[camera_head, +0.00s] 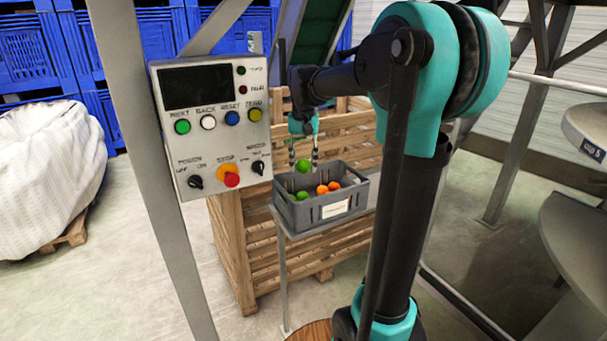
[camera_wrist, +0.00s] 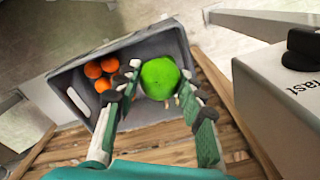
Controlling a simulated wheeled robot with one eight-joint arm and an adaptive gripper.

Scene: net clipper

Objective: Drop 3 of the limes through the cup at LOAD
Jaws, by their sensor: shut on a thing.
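My gripper (camera_head: 304,158) is shut on a green lime (camera_head: 303,166) and holds it above the grey crate (camera_head: 330,208). In the wrist view the two fingers of my gripper (camera_wrist: 160,90) are on either side of the lime (camera_wrist: 160,78), with the grey crate (camera_wrist: 68,76) below. Another lime (camera_head: 302,196) lies in the crate in the head view, at its left side. I see no cup marked LOAD in either view.
Several oranges (camera_head: 334,186) lie in the crate, which rests on a small stand by a wooden crate (camera_head: 235,240). A control panel (camera_head: 208,115) with buttons stands left of my gripper. A grey round part (camera_head: 580,130) with a cup label is at the right edge.

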